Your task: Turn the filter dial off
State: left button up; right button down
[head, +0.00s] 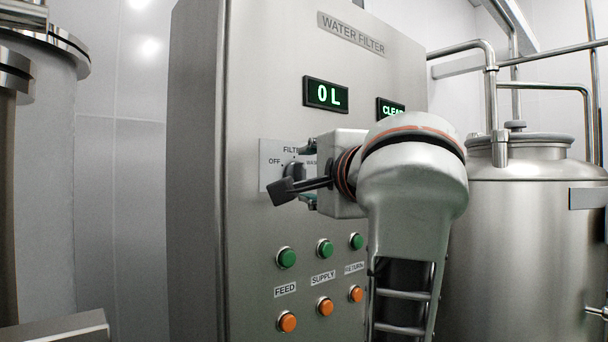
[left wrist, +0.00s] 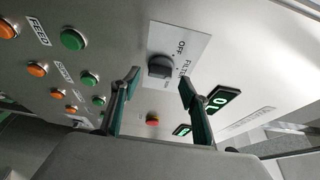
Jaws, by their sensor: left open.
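The filter dial (head: 293,170) is a dark knob on a pale label plate (head: 267,178) on the steel water filter cabinet. In the left wrist view the dial (left wrist: 160,66) shows just ahead of and between the two open fingertips (left wrist: 159,81), with gaps on both sides. My right gripper is not in view.
Green buttons (head: 325,248) and orange buttons (head: 325,306) sit below the dial. A red button (left wrist: 152,120) shows in the left wrist view. A steel tank (head: 540,240) stands right.

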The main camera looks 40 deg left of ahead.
aim_at(303, 174)
pick_arm(q)
jog(key=shift+x, duration=1.5)
jog(key=c, duration=1.1)
jog(key=shift+o, duration=0.2)
